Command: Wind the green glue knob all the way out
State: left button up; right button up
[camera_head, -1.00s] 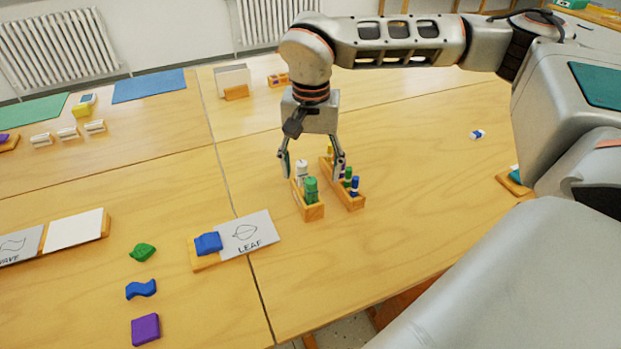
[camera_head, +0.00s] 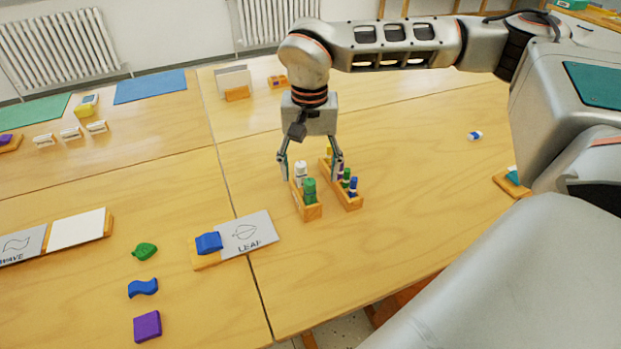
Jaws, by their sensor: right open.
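The green glue stick (camera_head: 309,191) stands upright in the front of a small wooden holder (camera_head: 309,213) on the table. A white stick (camera_head: 300,170) stands behind it in the same holder. My right gripper (camera_head: 310,176) points down over the holder with its fingers spread, one on each side, and grips nothing. The left finger is beside the white stick; the right finger is over the gap towards the second holder. The knob cannot be told apart from the rest of the green stick at this size. My left gripper is not in view.
A second wooden holder (camera_head: 352,203) with several markers stands close on the right. A LEAF card (camera_head: 247,233) and a stand with a blue piece (camera_head: 208,243) lie to the left. Green, blue and purple pieces lie at front left.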

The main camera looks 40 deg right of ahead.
jog(key=shift+n+p, duration=2.2)
jog(key=shift+n, duration=0.5)
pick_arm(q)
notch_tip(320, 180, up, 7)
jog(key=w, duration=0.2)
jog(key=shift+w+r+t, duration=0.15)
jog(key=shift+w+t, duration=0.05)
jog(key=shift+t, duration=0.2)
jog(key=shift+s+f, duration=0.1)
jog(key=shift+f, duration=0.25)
pick_arm(e)
jog(key=shift+f, duration=1.15)
jog(key=c, duration=1.5)
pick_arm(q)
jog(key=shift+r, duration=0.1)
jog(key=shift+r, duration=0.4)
pick_arm(e)
jog(key=shift+m, duration=0.5)
pick_arm(q)
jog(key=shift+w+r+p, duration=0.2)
jog(key=shift+p, duration=0.1)
pick_arm(e)
jog(key=shift+m, duration=0.3)
